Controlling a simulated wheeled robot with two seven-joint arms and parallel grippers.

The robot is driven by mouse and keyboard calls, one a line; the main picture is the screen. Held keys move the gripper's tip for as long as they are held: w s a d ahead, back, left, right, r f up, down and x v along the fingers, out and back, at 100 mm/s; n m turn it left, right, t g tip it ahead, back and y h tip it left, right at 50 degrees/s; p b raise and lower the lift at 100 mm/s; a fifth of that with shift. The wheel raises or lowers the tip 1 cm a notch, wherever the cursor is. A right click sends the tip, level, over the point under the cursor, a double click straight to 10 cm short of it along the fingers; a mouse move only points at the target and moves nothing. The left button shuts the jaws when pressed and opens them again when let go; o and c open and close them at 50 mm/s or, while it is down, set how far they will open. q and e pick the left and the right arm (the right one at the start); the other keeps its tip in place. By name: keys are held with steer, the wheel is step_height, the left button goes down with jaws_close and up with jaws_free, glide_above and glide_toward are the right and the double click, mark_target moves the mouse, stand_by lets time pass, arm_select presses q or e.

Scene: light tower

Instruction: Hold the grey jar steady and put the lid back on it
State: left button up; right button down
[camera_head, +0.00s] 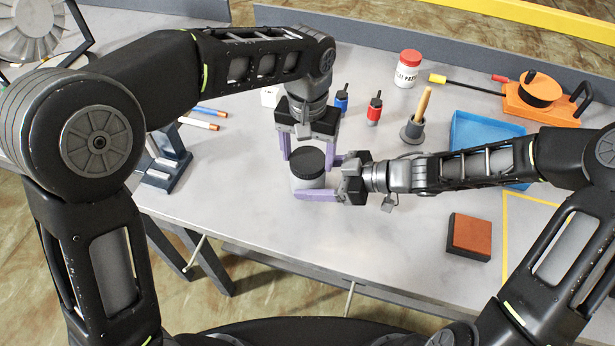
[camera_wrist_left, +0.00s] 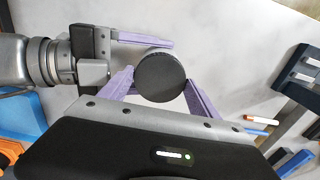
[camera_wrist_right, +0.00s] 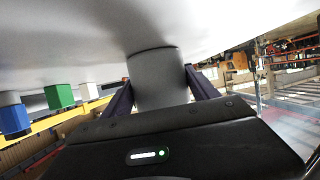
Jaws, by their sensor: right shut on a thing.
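The grey jar (camera_head: 308,183) stands upright on the table, with the black lid (camera_head: 307,161) on its top. The lid also shows as a dark disc in the left wrist view (camera_wrist_left: 160,76). My right gripper (camera_head: 317,178) comes in from the right and is shut on the jar's side; the jar wall (camera_wrist_right: 160,80) fills the space between its fingers in the right wrist view. My left gripper (camera_head: 308,152) points down over the jar, its fingers open on either side of the lid. I cannot tell how fully the lid is seated.
Blue (camera_head: 342,100) and red (camera_head: 375,110) small bottles, a grey holder with a wooden handle (camera_head: 412,130) and a white red-capped jar (camera_head: 407,72) stand behind. A blue tray (camera_head: 462,130), orange reel (camera_head: 540,97) and brown block (camera_head: 469,236) lie right. The front table is clear.

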arm_select(q)
steer(key=o, duration=0.4)
step_height(320, 180, up, 8)
steer(key=shift+f, duration=0.2)
stand_by(0.4)
arm_select(e)
steer(key=shift+c, duration=0.7)
jaws_free()
steer(key=shift+d, duration=0.15)
